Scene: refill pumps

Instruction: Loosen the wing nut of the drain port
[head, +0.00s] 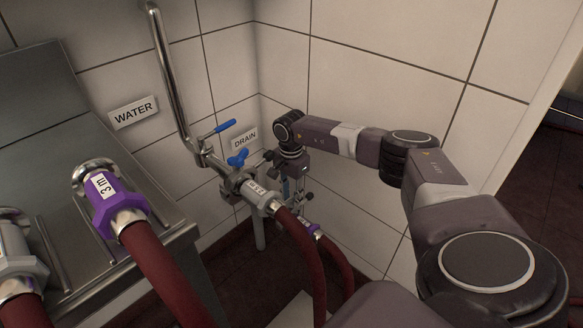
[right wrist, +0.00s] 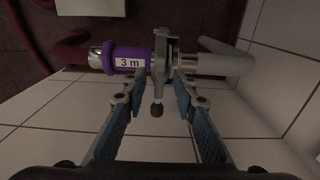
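My right gripper (head: 297,193) points down in the corner below the "DRAIN" label (head: 245,138). In the right wrist view the gripper (right wrist: 160,80) is open, with blue-padded fingers on both sides of a metal clamp's stem. The clamp (right wrist: 165,60) is at the joint of a purple "3 m" coupling (right wrist: 122,62) and a light grey pipe (right wrist: 215,64). My left gripper is out of view.
Left of my right gripper, a grey hose coupling (head: 260,193) meets a valve with a blue wing handle (head: 238,157) and a blue lever (head: 224,126). A steel counter (head: 50,120) carries another purple "3 m" coupling (head: 112,198). Tiled walls close the corner.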

